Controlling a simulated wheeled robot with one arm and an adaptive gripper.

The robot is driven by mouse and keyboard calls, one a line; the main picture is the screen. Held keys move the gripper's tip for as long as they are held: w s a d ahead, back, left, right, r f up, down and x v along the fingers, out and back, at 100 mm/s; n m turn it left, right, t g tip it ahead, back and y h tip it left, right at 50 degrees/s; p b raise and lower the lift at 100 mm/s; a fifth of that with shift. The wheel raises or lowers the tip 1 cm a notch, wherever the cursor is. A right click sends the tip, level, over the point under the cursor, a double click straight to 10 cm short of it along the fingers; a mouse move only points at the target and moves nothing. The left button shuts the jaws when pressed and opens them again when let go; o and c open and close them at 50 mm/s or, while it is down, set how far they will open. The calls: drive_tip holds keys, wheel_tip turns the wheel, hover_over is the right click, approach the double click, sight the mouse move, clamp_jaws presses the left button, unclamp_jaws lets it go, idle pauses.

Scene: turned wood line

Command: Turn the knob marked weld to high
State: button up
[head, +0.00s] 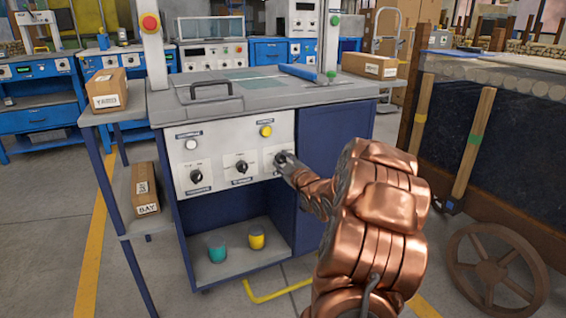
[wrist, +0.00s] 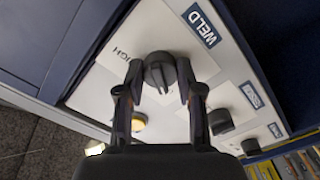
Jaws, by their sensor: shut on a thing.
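The weld knob (wrist: 160,72) is a dark round knob on a white panel, beside the blue WELD label (wrist: 203,25) in the wrist view. Part of a HIGH marking shows near it on the panel. My gripper (wrist: 160,82) has one finger on each side of the knob and is shut on it. In the head view, my gripper (head: 288,167) reaches the rightmost knob (head: 280,158) on the front panel (head: 222,150); my fingers partly cover that knob. The exact setting its pointer shows is hard to tell.
Two other dark knobs (head: 241,167) (head: 196,177) sit to the left on the panel. A yellow button (head: 266,131) and a white button (head: 191,144) are above. The open shelf below holds a teal cup (head: 217,250) and a yellow cup (head: 257,239). A wheeled cart (head: 495,150) stands at right.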

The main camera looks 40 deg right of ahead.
drive_tip(key=shift+c, duration=1.4)
